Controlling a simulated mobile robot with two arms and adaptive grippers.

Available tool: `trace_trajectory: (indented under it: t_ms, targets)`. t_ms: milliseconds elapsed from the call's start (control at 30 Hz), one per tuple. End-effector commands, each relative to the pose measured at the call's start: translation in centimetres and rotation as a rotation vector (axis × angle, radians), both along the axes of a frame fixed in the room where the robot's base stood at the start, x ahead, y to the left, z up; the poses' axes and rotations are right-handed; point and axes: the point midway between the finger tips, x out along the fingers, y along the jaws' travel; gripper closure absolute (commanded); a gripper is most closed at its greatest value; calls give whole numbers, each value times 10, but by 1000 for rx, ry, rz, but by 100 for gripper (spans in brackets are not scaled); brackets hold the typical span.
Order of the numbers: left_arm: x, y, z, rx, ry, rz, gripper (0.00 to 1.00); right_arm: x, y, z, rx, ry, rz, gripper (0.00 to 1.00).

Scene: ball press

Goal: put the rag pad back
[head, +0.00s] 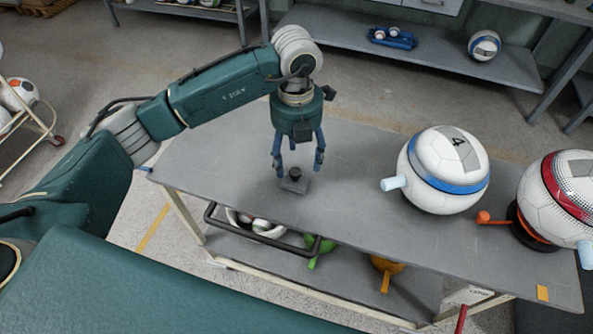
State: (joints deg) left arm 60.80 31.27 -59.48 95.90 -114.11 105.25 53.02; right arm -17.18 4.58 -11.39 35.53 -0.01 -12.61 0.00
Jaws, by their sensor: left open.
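A small flat grey pad with a dark round knob on top, which looks like the rag pad (291,187), lies on the left part of the grey table (370,185). My left gripper (299,171) points down right above it, with its two blue fingers spread apart on either side of the knob. The fingers look empty; I cannot tell whether a fingertip touches the pad. My right gripper is not in view.
A large white ball with a blue band (445,170) stands on the table to the right. A red-banded ball (562,195) sits beyond it on a dark ring with an orange-tipped handle (484,217). A lower shelf holds green (320,247) and orange items (386,265). Bare tabletop lies between pad and balls.

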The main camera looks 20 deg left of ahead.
Motion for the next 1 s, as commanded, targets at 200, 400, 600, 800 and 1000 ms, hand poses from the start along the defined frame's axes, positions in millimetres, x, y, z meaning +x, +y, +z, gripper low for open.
trace_trajectory:
  t_ms: [200,400,600,800,1000]
  targets:
    - [0,0,34,0,-1,-1,36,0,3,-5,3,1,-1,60]
    - [-1,0,45,1,0,-1,36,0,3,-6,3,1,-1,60]
    - [-1,0,45,1,1,-1,36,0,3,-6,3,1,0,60]
    - [-1,0,45,1,1,-2,36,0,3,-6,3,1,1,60]
    - [-1,0,44,1,1,-2,36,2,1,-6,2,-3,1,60]
